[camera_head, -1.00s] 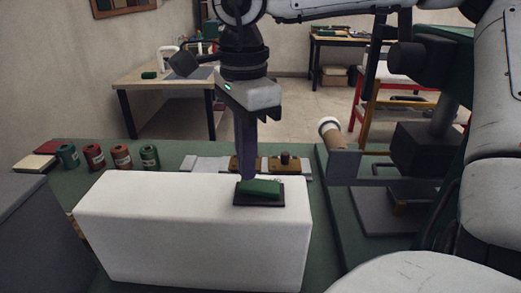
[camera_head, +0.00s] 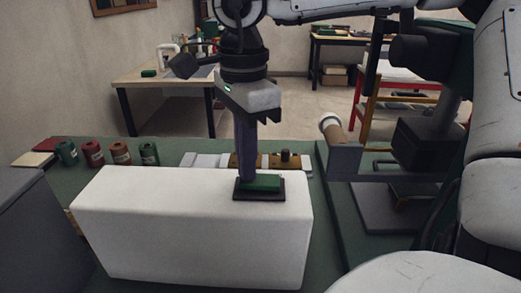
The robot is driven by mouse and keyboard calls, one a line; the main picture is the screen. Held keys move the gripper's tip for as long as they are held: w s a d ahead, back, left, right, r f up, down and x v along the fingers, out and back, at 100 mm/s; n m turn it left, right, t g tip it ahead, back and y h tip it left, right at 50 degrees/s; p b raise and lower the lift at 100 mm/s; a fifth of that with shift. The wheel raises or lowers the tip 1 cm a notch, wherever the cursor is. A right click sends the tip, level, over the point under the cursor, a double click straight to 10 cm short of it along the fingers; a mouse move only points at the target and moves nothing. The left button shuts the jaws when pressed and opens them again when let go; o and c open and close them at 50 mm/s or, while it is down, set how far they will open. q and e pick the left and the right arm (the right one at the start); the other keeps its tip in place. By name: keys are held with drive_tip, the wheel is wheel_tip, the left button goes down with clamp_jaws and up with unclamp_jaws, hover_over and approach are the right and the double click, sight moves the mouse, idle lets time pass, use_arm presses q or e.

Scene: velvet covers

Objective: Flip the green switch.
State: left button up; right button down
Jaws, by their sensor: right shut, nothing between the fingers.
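The green switch (camera_head: 265,183) is a green rocker on a dark base plate (camera_head: 262,197), on top of a long white block (camera_head: 185,225). My right gripper (camera_head: 245,178) points straight down with its fingers shut and empty. Its fingertips are at the left end of the green rocker and hide part of it. They look in contact with it, though I cannot be sure. My left gripper is not in view.
Several thread spools (camera_head: 121,153) stand behind the block on the left. Brass pieces (camera_head: 285,160) lie behind the switch. A grey press-like machine (camera_head: 345,160) stands on the right. A grey box (camera_head: 40,230) is at front left.

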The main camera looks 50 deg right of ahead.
drive_tip(key=shift+f, duration=0.2)
drive_tip(key=shift+r, duration=0.15)
wheel_tip(320, 180, up, 7)
drive_tip(key=p, duration=0.5)
idle(0.7)
